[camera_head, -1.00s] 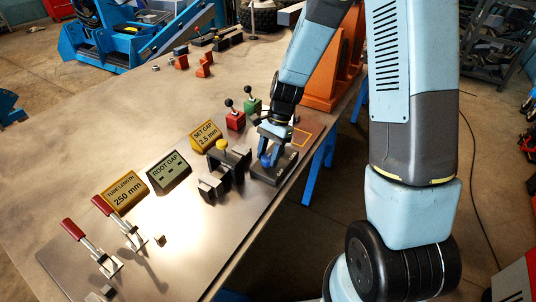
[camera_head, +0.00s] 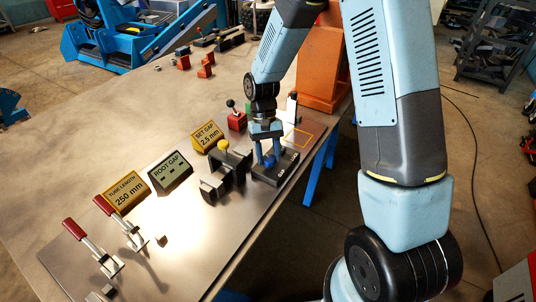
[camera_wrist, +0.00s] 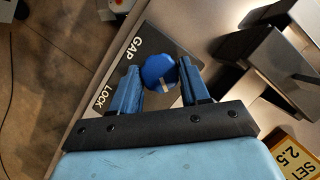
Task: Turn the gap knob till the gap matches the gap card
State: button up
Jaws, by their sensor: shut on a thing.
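The blue gap knob (camera_wrist: 160,72) sits on a dark base lettered GAP and LOCK, with a white mark on its rim toward my wrist. My gripper (camera_wrist: 159,82) has one blue finger on each side of the knob and is shut on it. In the head view my gripper (camera_head: 269,160) stands over the dark base (camera_head: 288,170), hiding most of the knob. The yellow gap card (camera_head: 207,138) reads SET GAP 2.5 mm. The ROOT GAP display (camera_head: 170,172) shows only dashes. Dark jaw blocks (camera_head: 214,188) stand left of the knob base.
A yellow TUBE LENGTH 250 mm card (camera_head: 126,190) and two red-handled clamps (camera_head: 75,229) are at left. A red block with a black-balled lever (camera_head: 236,120) stands behind my gripper. The table's left part is clear.

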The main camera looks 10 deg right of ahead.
jog(key=n+h, duration=0.1)
jog(key=n, duration=0.2)
jog(key=n+t+h, duration=0.1)
jog(key=n, duration=0.1)
jog(key=shift+a+n, duration=0.15)
jog(key=shift+n, duration=0.25)
dwell(0.4)
jog(key=o, duration=1.1)
jog(key=shift+c, duration=0.2)
jog(key=v, duration=1.3)
jog(key=shift+a+r, duration=0.2)
jog(key=shift+r, duration=0.1)
